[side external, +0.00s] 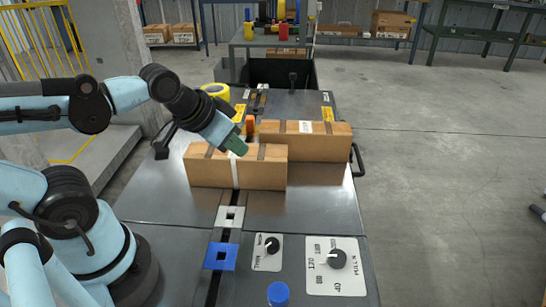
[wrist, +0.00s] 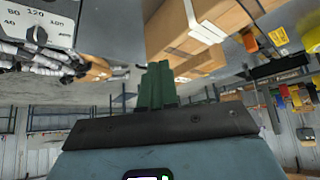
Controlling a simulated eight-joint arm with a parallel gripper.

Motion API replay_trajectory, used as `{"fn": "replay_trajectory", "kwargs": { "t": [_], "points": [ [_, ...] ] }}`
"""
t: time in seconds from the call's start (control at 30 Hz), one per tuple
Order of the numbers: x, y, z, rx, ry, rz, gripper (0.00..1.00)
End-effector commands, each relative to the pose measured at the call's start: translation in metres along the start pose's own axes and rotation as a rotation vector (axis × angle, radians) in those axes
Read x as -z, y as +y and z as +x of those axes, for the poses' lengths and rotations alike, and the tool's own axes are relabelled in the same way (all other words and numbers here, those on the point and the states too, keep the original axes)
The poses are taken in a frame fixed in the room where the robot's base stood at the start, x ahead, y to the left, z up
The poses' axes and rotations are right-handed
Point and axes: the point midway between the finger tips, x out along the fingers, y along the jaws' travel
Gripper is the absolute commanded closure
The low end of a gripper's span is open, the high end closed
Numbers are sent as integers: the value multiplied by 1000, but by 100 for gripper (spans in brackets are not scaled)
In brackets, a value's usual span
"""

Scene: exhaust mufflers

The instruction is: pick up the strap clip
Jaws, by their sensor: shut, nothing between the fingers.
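My gripper (side external: 236,146) has green fingers, which are shut with nothing between them. In the side view it points down and right over the top of the front cardboard box (side external: 262,174), near the white band on that box; I cannot tell whether it touches. The fingers also show in the wrist view (wrist: 158,86), pointing up the picture. I cannot pick out the strap clip with certainty in either view; it may be hidden by the fingers or too small to tell.
A second cardboard box (side external: 335,142) stands behind the front one on the metal table (side external: 310,206). A small orange block (side external: 250,125) and a yellow roll (side external: 215,90) are behind. A dial panel (side external: 336,266), a blue square plate (side external: 220,256) and a blue knob (side external: 278,294) are in front.

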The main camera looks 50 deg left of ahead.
Motion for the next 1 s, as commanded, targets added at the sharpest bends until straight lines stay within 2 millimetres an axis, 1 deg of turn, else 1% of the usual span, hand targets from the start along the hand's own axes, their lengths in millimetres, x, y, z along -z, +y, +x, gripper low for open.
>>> {"fn": "replay_trajectory", "kwargs": {
  "t": [0.37,0.47,0.73,0.77,1.0],
  "points": [
    [0,0,0,0,0,0,100],
    [0,0,0,0,0,0,86],
    [0,0,0,0,0,0,45],
    [0,0,0,0,0,0,43],
    [0,0,0,0,0,0,43]
  ]
}}
